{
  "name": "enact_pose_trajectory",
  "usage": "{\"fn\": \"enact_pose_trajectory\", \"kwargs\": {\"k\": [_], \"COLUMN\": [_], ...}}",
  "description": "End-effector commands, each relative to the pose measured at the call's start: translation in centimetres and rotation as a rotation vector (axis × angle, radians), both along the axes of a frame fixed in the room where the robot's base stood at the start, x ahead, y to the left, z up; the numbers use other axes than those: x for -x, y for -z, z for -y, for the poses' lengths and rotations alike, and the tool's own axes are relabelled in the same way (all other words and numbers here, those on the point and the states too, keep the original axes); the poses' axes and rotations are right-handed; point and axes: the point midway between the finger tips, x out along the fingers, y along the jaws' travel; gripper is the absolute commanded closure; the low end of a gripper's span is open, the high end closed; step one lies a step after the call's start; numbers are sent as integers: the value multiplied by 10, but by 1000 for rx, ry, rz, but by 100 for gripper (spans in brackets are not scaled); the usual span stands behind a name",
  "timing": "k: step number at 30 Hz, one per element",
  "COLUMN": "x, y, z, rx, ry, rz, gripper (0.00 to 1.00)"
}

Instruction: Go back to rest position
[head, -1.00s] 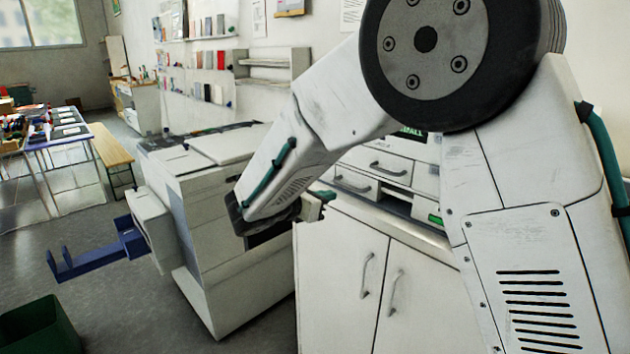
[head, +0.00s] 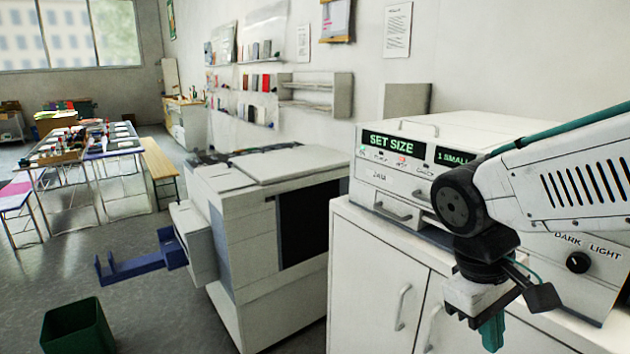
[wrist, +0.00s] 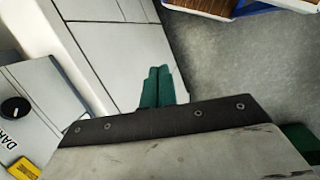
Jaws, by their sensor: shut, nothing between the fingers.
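My gripper (head: 493,331) hangs at the lower right of the head view, fingers pointing down, in front of the white cabinet (head: 385,262). Its green fingers (wrist: 157,86) lie side by side in the wrist view, shut with nothing between them. My arm is folded in from the right edge, its forearm in front of the white machine (head: 450,124) on the cabinet. The machine's display reads "SET SIZE" and "1 SMALL".
A large white copier (head: 262,215) with a blue tray (head: 140,262) stands left of the cabinet. A green bin (head: 78,328) is on the floor at lower left. Tables with supplies (head: 88,150) and a wooden bench (head: 160,165) stand farther back. Floor between them is open.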

Motion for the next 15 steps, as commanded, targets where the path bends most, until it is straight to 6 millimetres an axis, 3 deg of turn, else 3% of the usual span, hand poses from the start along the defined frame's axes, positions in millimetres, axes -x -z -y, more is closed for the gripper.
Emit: {"fn": "enact_pose_trajectory", "kwargs": {"k": [6,15], "x": [48,76], "y": [-12,-29], "z": [3,17], "rx": [-181,-268], "ry": [245,379], "rz": [116,262], "gripper": [100,100]}}
